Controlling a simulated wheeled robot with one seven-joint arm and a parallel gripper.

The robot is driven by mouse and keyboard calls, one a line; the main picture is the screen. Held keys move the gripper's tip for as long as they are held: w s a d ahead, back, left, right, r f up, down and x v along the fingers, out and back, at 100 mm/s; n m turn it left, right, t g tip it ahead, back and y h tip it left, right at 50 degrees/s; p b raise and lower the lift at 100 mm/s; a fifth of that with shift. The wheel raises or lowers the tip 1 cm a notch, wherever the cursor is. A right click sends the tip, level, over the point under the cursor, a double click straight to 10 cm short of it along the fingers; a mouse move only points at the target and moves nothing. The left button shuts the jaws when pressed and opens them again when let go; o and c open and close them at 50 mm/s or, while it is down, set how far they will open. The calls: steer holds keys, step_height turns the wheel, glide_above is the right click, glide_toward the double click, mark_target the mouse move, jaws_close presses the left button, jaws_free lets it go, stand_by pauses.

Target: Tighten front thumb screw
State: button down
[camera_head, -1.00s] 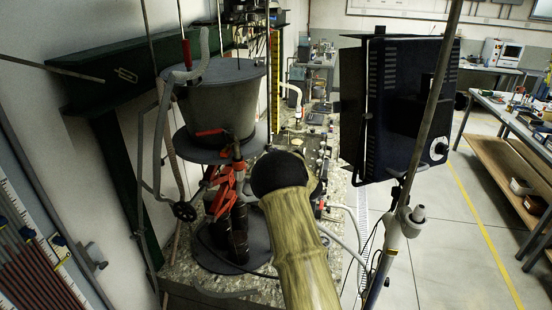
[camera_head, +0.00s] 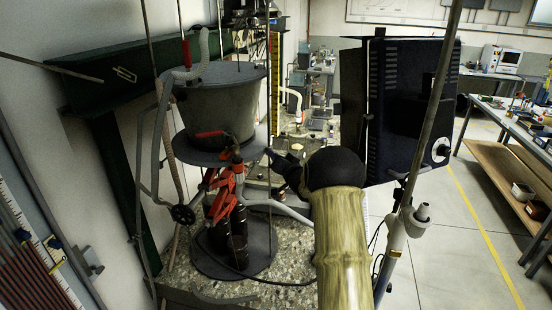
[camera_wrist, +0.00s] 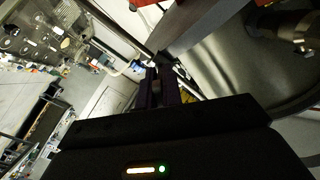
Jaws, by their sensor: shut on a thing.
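The grey tank (camera_head: 215,105) stands on a round plate (camera_head: 205,150) above a lower round base (camera_head: 215,262). My gripper (camera_head: 272,156) reaches in from the right to the right rim of the upper plate, beside a thin upright rod. In the wrist view my gripper's dark fingers (camera_wrist: 163,82) are close together at the plate's edge (camera_wrist: 208,28). They are shut on a small part there, apparently the front thumb screw, which the fingers hide almost wholly. Its thread and seating cannot be seen.
Red clamps (camera_head: 222,190) and a black handwheel (camera_head: 183,214) sit below the plate. A grey hose (camera_head: 163,110) runs at the left. A black panel on a stand (camera_head: 405,110) is close to my arm's right.

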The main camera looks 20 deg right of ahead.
steer(key=shift+f+m, duration=0.1)
steer(key=shift+m, duration=0.4)
steer(key=c, duration=1.8)
jaws_free()
steer(key=shift+o, duration=1.2)
steer(key=shift+s, duration=0.1)
